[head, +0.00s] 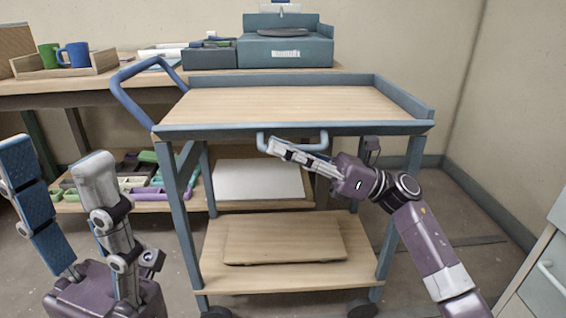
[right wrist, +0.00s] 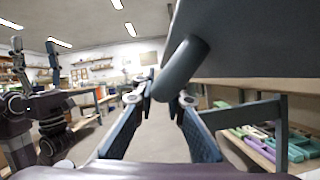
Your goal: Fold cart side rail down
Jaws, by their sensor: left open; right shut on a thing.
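The cart (head: 207,170) has a wooden top and blue-grey frame. Low rails stand upright along its back and right edges. At the near side, a blue-grey side rail (head: 220,131) runs along the top's edge, with no panel standing above the wood there. Its U-shaped handle (head: 262,143) shows just below that edge. My right gripper (head: 275,147) is shut on the handle; in the right wrist view a blue-grey bar (right wrist: 182,70) lies between its fingers. My left gripper (head: 55,155) is open and empty at the lower left, apart from the cart.
The cart's push handle (head: 122,92) sticks out at the left. A wooden board (head: 285,241) lies on the lower shelf. A workbench (head: 70,86) with cups and boxes stands behind. A drawer cabinet (head: 545,275) is at the right edge.

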